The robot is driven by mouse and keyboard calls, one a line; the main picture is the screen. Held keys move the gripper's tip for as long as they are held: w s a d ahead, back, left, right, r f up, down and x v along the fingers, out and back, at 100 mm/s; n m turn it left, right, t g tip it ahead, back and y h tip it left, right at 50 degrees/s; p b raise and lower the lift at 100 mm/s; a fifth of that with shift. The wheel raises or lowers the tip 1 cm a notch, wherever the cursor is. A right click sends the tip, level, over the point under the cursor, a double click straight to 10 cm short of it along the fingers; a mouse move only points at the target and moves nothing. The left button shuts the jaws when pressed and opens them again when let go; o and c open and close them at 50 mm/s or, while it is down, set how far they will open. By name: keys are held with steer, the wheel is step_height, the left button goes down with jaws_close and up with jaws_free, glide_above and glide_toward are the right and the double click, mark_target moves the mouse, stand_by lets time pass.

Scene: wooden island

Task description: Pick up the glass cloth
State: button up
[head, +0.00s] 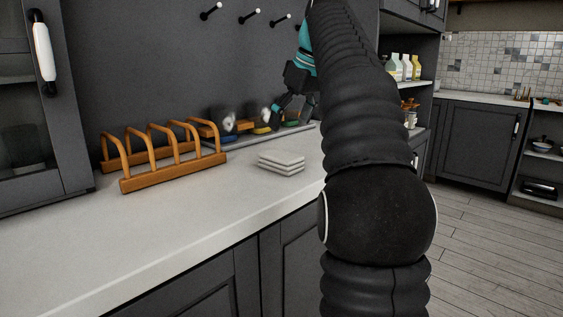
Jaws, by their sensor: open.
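A small folded stack of white cloth with thin dark lines between its layers (281,162) lies flat on the pale counter; it looks like the glass cloth, though I cannot be sure. My gripper (284,110) hangs at the end of my arm, over the back of the counter. It is behind and above the white stack, apart from it. The gripper is small in the picture and partly hidden by my arm. Its jaws look open and I see nothing held in them.
A wooden rack (172,180) stands on the counter left of the stack. Behind it, near the gripper, is a grey tray (222,146) with several small colourful items. Black wall hooks (249,17) are above. The front left of the counter (120,245) is clear. Bottles (406,68) stand on a shelf at right.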

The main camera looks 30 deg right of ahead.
mark_target(281, 154)
steer(key=shift+d+x, duration=0.15)
steer(key=shift+x, duration=2.3)
steer(key=shift+d+x, duration=0.1)
steer(key=shift+x, duration=2.4)
steer(key=shift+s+f, duration=0.1)
steer(key=shift+f, duration=0.25)
steer(key=c, duration=1.2)
